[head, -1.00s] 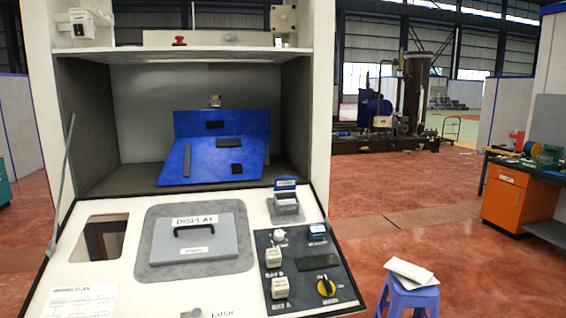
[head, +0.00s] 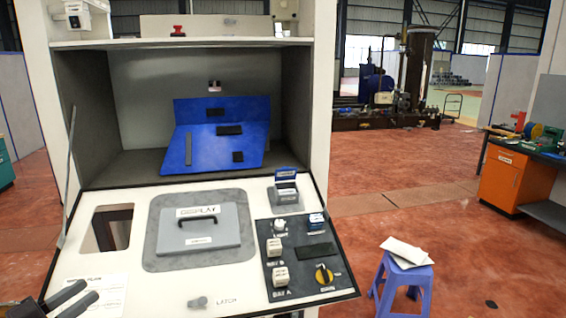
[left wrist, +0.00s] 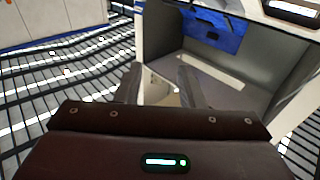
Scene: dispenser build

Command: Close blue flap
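A large blue panel (head: 220,150) sits inside the cabinet opening, with an upright back part and a sloping front part carrying black pads. A small grey bin (head: 286,196) on the sloped white console has a blue-marked lid (head: 286,177) standing raised at its back. I cannot tell for certain which is the blue flap. My left gripper (head: 89,290) is at the console's lower left corner, far from both blue pieces. Its fingers are apart and empty; in the left wrist view the gripper (left wrist: 160,78) points toward the cabinet, with the blue panel (left wrist: 214,28) beyond. My right gripper is not in view.
The console carries a grey display cover (head: 198,232) with a handle, a square cutout (head: 110,228), a latch knob (head: 197,302) and a black switch panel (head: 304,252). A thin rod (head: 68,175) stands at the left. A blue stool (head: 405,275) is at the right.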

